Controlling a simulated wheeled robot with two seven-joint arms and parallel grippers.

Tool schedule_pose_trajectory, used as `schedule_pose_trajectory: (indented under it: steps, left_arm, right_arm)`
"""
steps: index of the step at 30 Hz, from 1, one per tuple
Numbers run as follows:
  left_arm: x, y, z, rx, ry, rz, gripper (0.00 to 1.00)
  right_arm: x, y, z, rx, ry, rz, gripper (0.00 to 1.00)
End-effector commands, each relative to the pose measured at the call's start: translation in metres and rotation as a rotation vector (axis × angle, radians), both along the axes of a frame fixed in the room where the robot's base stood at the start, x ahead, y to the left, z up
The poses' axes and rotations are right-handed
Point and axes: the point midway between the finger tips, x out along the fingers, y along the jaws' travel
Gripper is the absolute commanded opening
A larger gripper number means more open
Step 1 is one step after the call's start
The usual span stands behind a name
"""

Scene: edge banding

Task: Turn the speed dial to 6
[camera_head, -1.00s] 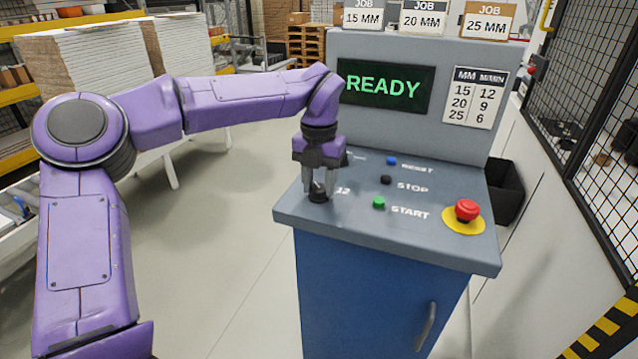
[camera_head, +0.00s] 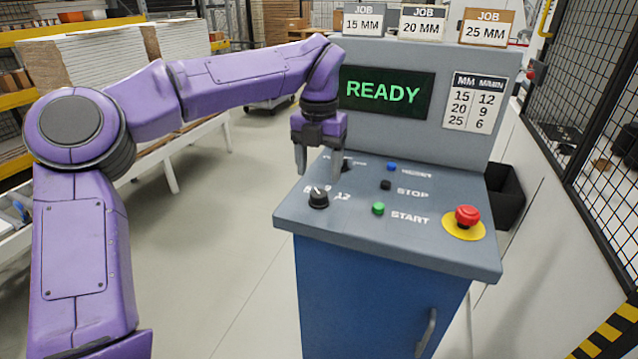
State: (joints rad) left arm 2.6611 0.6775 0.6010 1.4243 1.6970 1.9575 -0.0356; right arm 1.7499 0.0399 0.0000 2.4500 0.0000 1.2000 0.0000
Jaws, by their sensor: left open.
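The speed dial (camera_head: 318,198) is a black knob with a light pointer line at the left front of the grey control panel (camera_head: 400,244). Its pointer is tilted toward the upper left. A "12" mark shows to its right; other marks by it are too small to read. My left gripper (camera_head: 318,172) is open and empty above and behind the dial, apart from it, fingers pointing down. A second black knob (camera_head: 346,165) sits farther back, partly hidden by the gripper. My right gripper is not in view.
The panel has a blue button (camera_head: 391,167), a black stop button (camera_head: 386,185), a green start button (camera_head: 378,208) and a red emergency stop (camera_head: 466,214). The screen (camera_head: 386,93) reads READY. A chart (camera_head: 474,102) pairs 15, 20, 25 mm with 12, 9, 6.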

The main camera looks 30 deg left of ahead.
Motion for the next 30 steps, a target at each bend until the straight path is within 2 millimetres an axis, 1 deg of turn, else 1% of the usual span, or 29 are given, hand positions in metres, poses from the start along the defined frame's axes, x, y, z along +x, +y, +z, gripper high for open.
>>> schedule_pose_trajectory:
  steps: [1,3,6,9,11,25,27,30]
  left_arm:
    - [0.001,0.0,0.013,0.002,-0.003,0.002,0.65]
    - [0.0,0.0,0.028,0.0,-0.002,0.002,0.65]
    - [0.001,0.0,0.043,0.001,-0.002,0.001,0.65]
    - [0.0,0.0,0.05,0.001,0.0,0.0,0.65]
    - [0.0,0.0,0.051,0.0,0.0,0.0,0.65]
    - [0.0,0.0,0.052,0.0,0.001,-0.001,0.65]
    - [0.0,0.0,0.06,0.0,0.0,-0.001,0.65]
    - [0.0,0.0,0.083,0.0,0.0,-0.001,0.65]
  right_arm:
    - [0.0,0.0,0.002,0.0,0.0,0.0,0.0]
    - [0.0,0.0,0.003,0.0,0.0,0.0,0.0]
    - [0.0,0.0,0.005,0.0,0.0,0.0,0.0]
    - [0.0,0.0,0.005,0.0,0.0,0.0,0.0]
    - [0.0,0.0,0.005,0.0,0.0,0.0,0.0]
    - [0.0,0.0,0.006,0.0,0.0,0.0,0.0]
    - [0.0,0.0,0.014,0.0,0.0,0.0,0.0]
    - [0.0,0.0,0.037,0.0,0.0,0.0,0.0]
